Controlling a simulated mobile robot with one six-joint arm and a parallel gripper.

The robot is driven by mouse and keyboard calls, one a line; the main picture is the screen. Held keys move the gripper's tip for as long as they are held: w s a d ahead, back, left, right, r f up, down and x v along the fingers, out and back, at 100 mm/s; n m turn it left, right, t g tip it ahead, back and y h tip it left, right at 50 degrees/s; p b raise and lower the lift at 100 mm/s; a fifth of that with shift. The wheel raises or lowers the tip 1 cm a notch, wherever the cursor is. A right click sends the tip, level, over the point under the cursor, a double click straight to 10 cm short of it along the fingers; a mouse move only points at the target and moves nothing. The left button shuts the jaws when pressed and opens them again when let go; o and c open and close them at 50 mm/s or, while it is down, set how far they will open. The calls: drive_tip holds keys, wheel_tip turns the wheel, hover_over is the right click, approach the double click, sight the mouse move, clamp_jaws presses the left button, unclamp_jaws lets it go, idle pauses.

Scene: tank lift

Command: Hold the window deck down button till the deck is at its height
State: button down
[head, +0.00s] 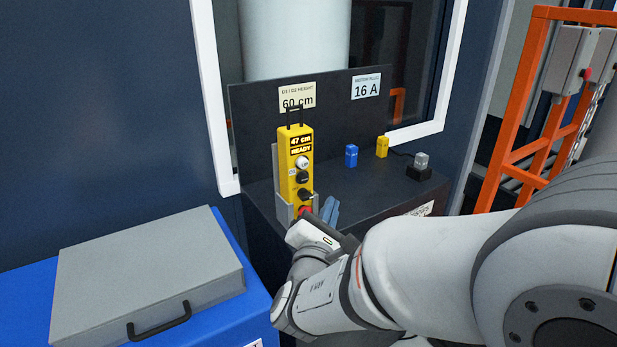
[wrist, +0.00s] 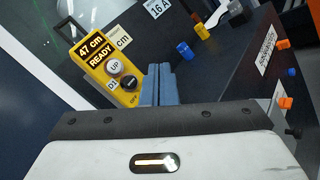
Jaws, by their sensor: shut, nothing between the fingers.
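A yellow control pendant (head: 296,165) stands upright in a grey holder at the left of a dark shelf. Its display reads 47 cm and READY. A white UP button (head: 302,162) sits above a black button (head: 303,177).
Blue (head: 351,156) and yellow (head: 382,147) blocks and a grey piece on a black base (head: 420,166) stand on the shelf. A grey case (head: 150,275) lies on a blue box at left.

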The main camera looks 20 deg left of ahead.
sight(304, 178)
drive_tip(key=shift+w+a, duration=2.55)
drive_tip(key=shift+a, duration=0.2)
drive_tip(key=shift+w+a, duration=0.25)
drive_tip(key=shift+a, duration=0.05)
